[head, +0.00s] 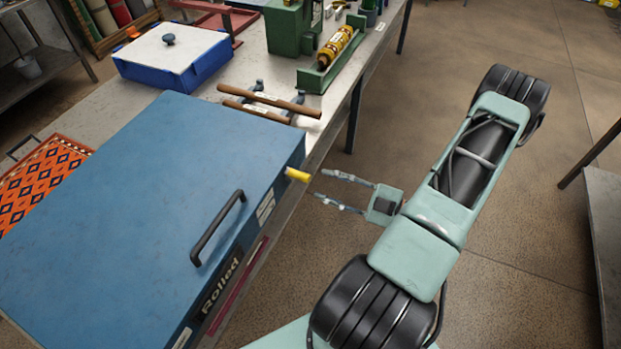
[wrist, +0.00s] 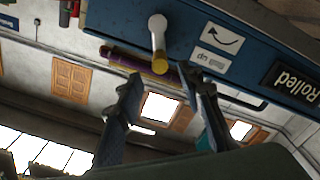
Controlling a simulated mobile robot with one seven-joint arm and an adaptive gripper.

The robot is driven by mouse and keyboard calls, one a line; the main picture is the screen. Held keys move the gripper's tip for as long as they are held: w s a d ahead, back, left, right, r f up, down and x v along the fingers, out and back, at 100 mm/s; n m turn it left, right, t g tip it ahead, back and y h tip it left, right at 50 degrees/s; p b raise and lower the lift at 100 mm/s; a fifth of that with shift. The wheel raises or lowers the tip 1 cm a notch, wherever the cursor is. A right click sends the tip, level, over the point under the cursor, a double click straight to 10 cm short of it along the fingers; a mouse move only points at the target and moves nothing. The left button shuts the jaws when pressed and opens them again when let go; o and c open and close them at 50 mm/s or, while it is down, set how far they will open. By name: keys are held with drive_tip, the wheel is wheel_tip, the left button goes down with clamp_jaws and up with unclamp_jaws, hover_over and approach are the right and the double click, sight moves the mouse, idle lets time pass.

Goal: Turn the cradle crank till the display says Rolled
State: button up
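A large blue machine (head: 130,190) with a black handle on its lid stands on the workbench. The black display (head: 221,287) on its front reads "Rolled"; it also shows upside down in the wrist view (wrist: 293,83). The crank's yellow-ended knob (head: 297,175) sticks out from the machine's front near its far corner. In the wrist view, the pale crank grip (wrist: 158,35) with its yellow end points toward my gripper. My gripper (head: 320,184) is open and empty. Its fingertips (wrist: 162,80) are apart, just short of the knob's end. The cradle inside is hidden.
A sticker with a curved arrow (wrist: 218,40) is beside the crank. Brown wooden rods (head: 262,105), a blue-and-white box (head: 172,55) and green equipment (head: 325,75) stand farther along the bench. An orange patterned rug (head: 40,175) lies at left. The floor right of the bench is open.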

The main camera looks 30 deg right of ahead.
drive_tip(key=shift+v, duration=2.2)
